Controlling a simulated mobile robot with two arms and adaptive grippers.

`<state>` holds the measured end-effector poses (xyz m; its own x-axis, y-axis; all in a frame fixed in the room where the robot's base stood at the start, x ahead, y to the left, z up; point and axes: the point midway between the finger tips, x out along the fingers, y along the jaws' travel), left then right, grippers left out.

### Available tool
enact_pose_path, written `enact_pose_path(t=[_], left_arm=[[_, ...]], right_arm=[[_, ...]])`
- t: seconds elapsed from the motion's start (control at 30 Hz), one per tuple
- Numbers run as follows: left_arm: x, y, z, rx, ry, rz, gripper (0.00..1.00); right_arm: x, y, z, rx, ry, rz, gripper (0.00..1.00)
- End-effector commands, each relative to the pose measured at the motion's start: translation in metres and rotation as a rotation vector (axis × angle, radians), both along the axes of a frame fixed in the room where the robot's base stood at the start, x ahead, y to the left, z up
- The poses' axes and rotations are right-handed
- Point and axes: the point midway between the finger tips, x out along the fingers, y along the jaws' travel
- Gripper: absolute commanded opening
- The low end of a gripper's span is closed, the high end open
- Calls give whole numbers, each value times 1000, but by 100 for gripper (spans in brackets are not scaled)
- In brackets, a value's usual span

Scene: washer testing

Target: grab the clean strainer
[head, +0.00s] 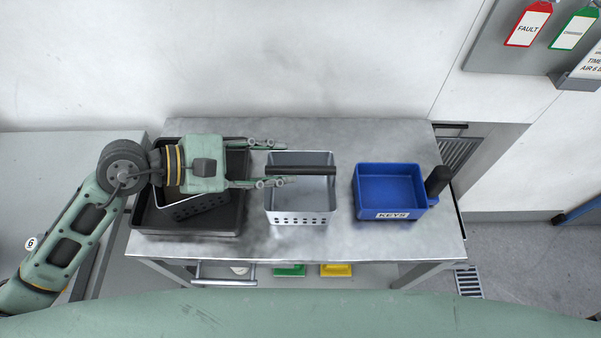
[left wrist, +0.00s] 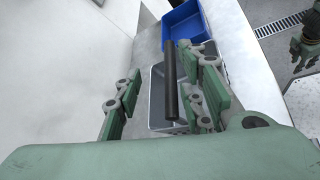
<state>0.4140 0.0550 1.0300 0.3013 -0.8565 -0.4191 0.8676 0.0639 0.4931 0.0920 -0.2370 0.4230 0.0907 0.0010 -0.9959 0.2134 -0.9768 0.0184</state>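A light grey perforated metal strainer (head: 300,207) with a black bar handle (head: 318,170) stands mid-table. In the left wrist view its handle (left wrist: 171,85) lies between my finger pads, with the strainer (left wrist: 157,105) below. My left gripper (head: 273,163) is open and points right, its fingertips near the strainer's left side; I cannot tell whether they touch it. A second perforated strainer (head: 200,207) sits in a black tray (head: 185,228) at left, partly hidden under my gripper. Part of what looks like my right gripper (left wrist: 308,45) shows at the left wrist view's right edge.
A blue bin (head: 372,205) labelled KEYS, with a black-handled item (head: 437,182) at its right side, stands right of the middle strainer. The metal table (head: 340,240) is bare along its front. A white wall (head: 250,60) rises behind.

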Motion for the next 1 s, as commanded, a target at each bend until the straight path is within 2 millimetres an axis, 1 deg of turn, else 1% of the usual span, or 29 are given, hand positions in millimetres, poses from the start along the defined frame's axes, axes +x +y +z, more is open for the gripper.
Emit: enact_pose_path(t=[0.03, 0.1, 0.17, 0.37, 0.47, 0.6, 0.7, 0.83, 1.0], left_arm=[[0, 5, -7, 52, -17, -16, 37], [0, 9, -14, 95, -27, -28, 37], [1, 8, -18, 110, -30, -33, 37], [7, -9, -27, 109, -29, -34, 37], [10, -19, -32, 108, -28, -32, 37], [14, -36, -43, 107, -25, -32, 37], [18, -46, -51, 107, -29, -32, 37], [20, -52, -57, 109, -31, -32, 37], [20, -52, -58, 110, -32, -33, 37]], right_arm=[[1, 0, 0, 0, -1, 0, 31], [1, 0, 1, 0, -2, 0, 31], [1, 0, 3, 0, -2, 0, 31], [-4, 0, 12, 0, 4, 0, 31], [-6, 0, 20, 0, 8, 0, 31], [-6, 0, 35, 0, 8, 0, 31], [-6, 1, 37, 0, 7, 0, 31], [-6, 2, 38, 2, 7, -1, 31], [-4, 2, 37, 3, 6, -1, 31]])
